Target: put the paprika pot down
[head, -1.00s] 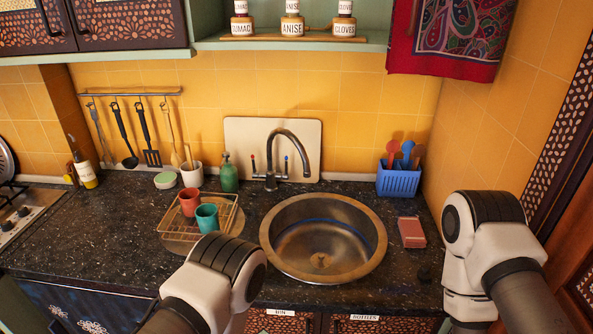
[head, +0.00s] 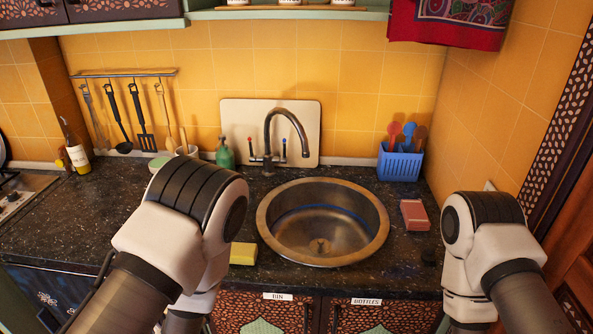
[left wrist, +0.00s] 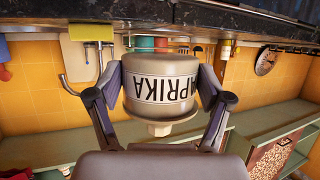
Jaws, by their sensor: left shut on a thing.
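The paprika pot (left wrist: 160,88) is a beige round pot with a black PAPRIKA label, seen in the left wrist view. That view is upside down, with the counter at the top, so the pot is upright with its knobbed lid uppermost. My left gripper (left wrist: 162,84) is shut on it, one finger on each side. The pot and left gripper are hidden behind my left arm in the head view. I cannot tell how far the pot is from the counter (head: 60,225). My right arm shows at the right, but its gripper is not in view.
A round metal sink (head: 262,225) is in the middle, with a tap (head: 270,140) behind it. A yellow sponge (head: 243,254) lies left of the sink. A red block (head: 414,215) and a blue utensil basket (head: 399,163) are at the right. The far left counter has free room.

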